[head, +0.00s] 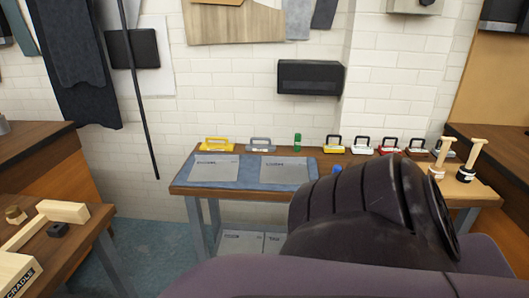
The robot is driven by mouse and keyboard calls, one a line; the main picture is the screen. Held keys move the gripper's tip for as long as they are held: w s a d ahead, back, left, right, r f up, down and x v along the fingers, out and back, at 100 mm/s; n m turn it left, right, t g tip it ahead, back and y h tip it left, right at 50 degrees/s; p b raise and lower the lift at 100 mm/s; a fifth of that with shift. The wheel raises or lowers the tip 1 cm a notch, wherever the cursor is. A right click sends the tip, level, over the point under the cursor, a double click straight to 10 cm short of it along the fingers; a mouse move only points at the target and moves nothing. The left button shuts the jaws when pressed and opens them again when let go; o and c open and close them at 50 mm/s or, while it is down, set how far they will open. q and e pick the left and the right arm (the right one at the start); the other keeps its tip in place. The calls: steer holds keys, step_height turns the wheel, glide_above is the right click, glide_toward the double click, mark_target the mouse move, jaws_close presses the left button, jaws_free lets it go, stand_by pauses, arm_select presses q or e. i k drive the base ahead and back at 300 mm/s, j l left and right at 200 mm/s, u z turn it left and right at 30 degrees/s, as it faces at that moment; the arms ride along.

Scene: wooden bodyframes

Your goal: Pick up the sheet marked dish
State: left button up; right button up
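Two flat grey sheets lie on a blue mat (250,172) on the table by the wall. The left sheet (214,171) and the right sheet (286,174) each bear a small dark marking at the top edge. The markings are too small to read, so I cannot tell which one says dish. More pale sheets or panels (243,243) with small markings lie low under the table, partly hidden by my arm. My own dark arm parts fill the lower right and cover part of the table. Neither of my grippers is in view.
Yellow (217,144) and grey (261,145) handled tools stand behind the sheets, with a green item (297,142) beside them. Several handled tools line the table's back right, near two wooden-handled tools (475,160). A left bench (75,235) holds wooden pieces.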

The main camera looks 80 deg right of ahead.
mark_target(277, 170)
steer(key=z, duration=0.45)
steer(key=l+z, duration=0.1)
steer(key=z, duration=0.35)
steer(key=i+z, duration=0.1)
steer(key=z, duration=0.3)
steer(key=l+z, duration=0.1)
steer(key=z, duration=0.35)
steer(key=i+z, duration=0.1)
steer(key=z, duration=0.35)
